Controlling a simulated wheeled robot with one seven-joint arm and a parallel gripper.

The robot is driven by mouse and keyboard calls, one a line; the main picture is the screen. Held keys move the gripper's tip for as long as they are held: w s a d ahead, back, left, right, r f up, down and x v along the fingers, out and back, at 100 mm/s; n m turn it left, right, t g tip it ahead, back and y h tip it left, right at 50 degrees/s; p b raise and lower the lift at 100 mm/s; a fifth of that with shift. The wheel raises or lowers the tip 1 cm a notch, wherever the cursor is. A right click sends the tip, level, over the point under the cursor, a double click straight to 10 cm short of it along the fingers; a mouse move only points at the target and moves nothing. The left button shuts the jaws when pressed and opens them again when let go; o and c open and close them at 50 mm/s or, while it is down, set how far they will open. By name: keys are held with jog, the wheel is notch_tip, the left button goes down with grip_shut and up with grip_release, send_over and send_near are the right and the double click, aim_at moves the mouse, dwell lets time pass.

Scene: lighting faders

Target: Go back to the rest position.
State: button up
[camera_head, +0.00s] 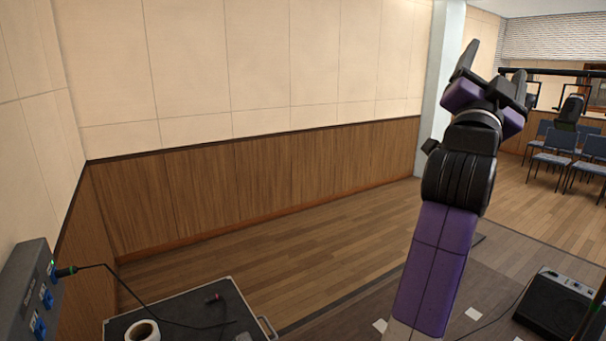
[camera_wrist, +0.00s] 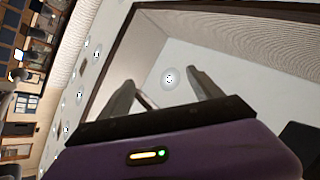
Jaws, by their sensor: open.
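My gripper (camera_head: 492,68) is raised high at the right in the head view, with its fingers pointing up. Its two dark fingers stand apart with nothing between them. In the wrist view the open fingers (camera_wrist: 160,88) show against the white ceiling and a ceiling lamp (camera_wrist: 169,79). My purple and black arm rises from the bottom of the head view and touches nothing visible. No lighting faders can be made out in either view.
A black case (camera_head: 222,296) with a tape roll (camera_head: 142,331) and cable stands at lower left, beside a grey wall box (camera_head: 28,290). A black speaker (camera_head: 556,303) is on the floor at lower right. Blue chairs (camera_head: 553,150) stand behind. Open floor lies between.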

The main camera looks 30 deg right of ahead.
jog(key=w+a+f+n+t+y+b, duration=0.1)
jog(key=w+a+f+n+t+y, duration=0.3)
jog(key=a+f+n+t+y, duration=0.7)
jog(key=s+a+f+n+t+y+b, duration=0.1)
jog(key=s+a+f+n+y, duration=0.15)
jog(key=a+f+n, duration=0.55)
jog(key=s+a+f+n+t+y, duration=0.2)
jog(key=a+f+y, duration=0.2)
jog(key=f, duration=0.8)
jog(key=s+a+f+g+y+b, duration=0.1)
jog(key=s+a+f+g, duration=0.2)
jog(key=s+f, duration=0.5)
jog(key=s+a+f+g+y+b, duration=0.1)
jog(key=s+a+f+g+y, duration=0.1)
jog(key=s+f, duration=0.7)
jog(key=s+a+f+g+y+b, duration=0.1)
jog(key=s+a+f, duration=0.5)
jog(key=s, duration=0.6)
notch_tip(320, 180, down, 3)
jog(key=g+y, duration=0.1)
jog(key=g, duration=0.1)
jog(key=shift+r+g, duration=0.2)
jog(key=shift+g, duration=0.2)
